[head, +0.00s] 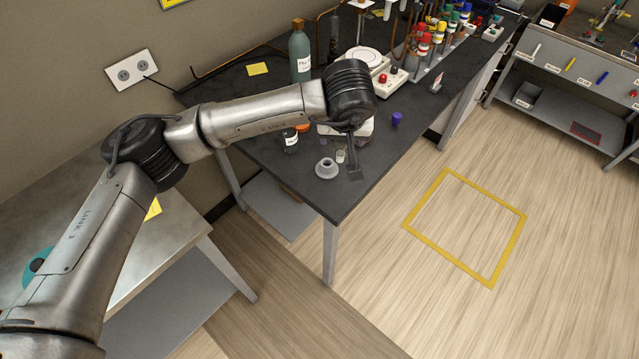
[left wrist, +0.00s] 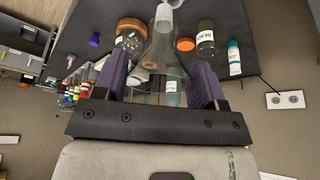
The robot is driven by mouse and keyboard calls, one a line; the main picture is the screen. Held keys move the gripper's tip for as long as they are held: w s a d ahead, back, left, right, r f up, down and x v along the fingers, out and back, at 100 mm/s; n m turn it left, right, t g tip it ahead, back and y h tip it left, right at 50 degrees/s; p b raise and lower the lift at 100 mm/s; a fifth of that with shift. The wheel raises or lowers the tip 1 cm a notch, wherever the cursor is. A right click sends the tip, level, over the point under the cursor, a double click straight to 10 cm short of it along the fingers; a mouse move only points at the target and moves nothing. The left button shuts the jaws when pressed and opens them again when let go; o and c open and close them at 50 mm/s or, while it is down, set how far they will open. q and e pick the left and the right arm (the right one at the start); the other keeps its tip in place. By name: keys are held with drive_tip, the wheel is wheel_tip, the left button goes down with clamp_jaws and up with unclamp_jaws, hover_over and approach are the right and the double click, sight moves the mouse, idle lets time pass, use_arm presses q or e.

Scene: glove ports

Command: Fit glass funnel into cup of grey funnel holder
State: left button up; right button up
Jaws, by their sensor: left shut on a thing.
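The grey funnel holder (head: 326,169) stands on the dark bench near its front corner, with its round cup opening upward. My left gripper (head: 352,165) is just to the right of the holder in the head view. In the left wrist view my left gripper (left wrist: 160,82) has its purple fingers shut on the clear glass funnel (left wrist: 165,55), whose frosted stem points away from the wrist. In the head view the funnel is mostly hidden or too small to make out. I cannot make out the holder in the left wrist view. My right gripper is not in view.
A labelled dark jar (head: 290,140), an orange cap (head: 303,127) and a purple cap (head: 397,118) stand near the gripper. A tall green bottle (head: 300,52), a white device (head: 388,76) and a tube rack (head: 425,40) are farther back. The bench's front edge is close to the holder.

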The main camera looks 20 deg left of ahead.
use_arm(q)
drive_tip(key=w+d+f+n+g+y+b, duration=0.1)
drive_tip(key=w+d+f+n+b, duration=0.2)
drive_tip(key=w+d+n+b, duration=0.35)
drive_tip(key=shift+m, duration=0.95)
drive_tip(key=shift+w+a+f+b, duration=0.15)
drive_tip(key=shift+a+f+b, duration=0.9)
drive_tip(key=shift+a+f, duration=0.85)
drive_tip(key=shift+w+a+f+b, duration=0.1)
drive_tip(key=shift+a+f+b, duration=0.95)
drive_tip(key=shift+a+f, duration=0.85)
drive_tip(key=shift+w+a+f+b, duration=0.15)
drive_tip(key=shift+a+f+b, duration=1.1)
drive_tip(key=shift+a, duration=1.05)
drive_tip(key=shift+f, duration=0.3)
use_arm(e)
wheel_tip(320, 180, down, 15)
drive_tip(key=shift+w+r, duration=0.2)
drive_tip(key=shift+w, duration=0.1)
use_arm(q)
drive_tip(key=shift+f, duration=0.1)
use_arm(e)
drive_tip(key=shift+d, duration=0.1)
use_arm(q)
drive_tip(key=shift+f+p, duration=0.25)
drive_tip(key=shift+p, duration=0.05)
drive_tip(key=o, duration=0.9)
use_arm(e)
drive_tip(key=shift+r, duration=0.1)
